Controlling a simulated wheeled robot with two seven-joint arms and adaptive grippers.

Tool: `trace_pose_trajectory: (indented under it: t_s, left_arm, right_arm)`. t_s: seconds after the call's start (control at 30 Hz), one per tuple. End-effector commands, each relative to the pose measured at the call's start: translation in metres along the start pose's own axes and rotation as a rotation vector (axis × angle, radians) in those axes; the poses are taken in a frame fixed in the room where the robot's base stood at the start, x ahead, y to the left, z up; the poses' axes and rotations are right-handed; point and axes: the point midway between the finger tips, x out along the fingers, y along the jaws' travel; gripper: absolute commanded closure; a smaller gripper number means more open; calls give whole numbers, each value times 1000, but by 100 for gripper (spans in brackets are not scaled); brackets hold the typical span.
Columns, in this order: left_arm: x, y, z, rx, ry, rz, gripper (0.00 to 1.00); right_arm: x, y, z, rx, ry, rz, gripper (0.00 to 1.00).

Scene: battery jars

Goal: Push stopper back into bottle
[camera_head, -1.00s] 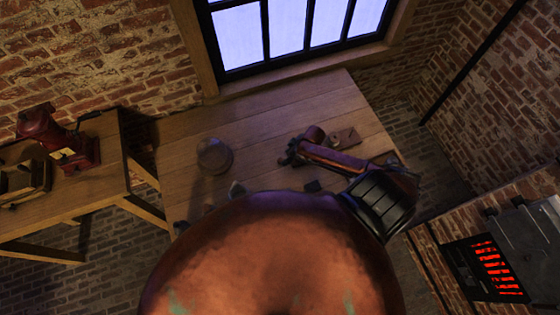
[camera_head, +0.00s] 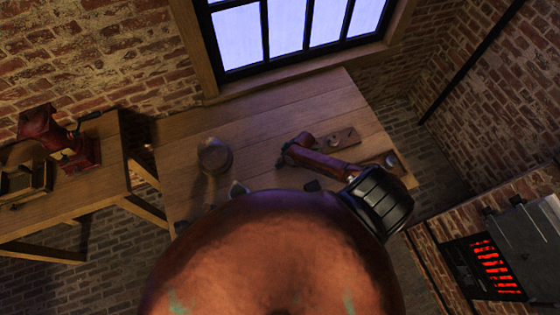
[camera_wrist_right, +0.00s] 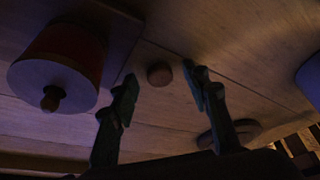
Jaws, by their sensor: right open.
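My right arm reaches in from the right over the wooden table in the head view, and its gripper (camera_head: 284,157) points left, near the middle of the table. In the right wrist view the two fingers (camera_wrist_right: 160,92) stand apart and empty. A small round brown piece (camera_wrist_right: 159,74), possibly the stopper, shows beyond and between the fingertips. I cannot tell its height. A brown round jar or bottle (camera_wrist_right: 68,50) with a pale disc and knob is left of the fingers. A round jar (camera_head: 214,155) stands at the table's left.
The wooden table (camera_head: 270,125) is clear towards the window. A small wooden board (camera_head: 345,137) lies behind my right arm, and another (camera_head: 391,161) sits near the right edge. A glowing stove (camera_head: 495,270) stands at right.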

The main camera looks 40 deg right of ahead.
Motion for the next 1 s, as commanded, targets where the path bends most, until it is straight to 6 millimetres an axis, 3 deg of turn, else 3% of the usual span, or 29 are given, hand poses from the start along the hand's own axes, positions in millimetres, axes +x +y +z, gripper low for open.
trace_pose_trajectory:
  t_s: [0.37, 0.77, 1.0]
  left_arm:
    - [0, 0, 0, 0, -1, 0, 44]
    - [0, 0, 1, 0, -1, 0, 44]
    - [0, 0, 0, 0, -1, 1, 44]
  right_arm:
    - [2, 0, 0, -1, 0, 0, 57]
    - [2, 0, 0, 0, 0, 0, 85]
    - [2, 0, 0, 0, 0, 0, 86]
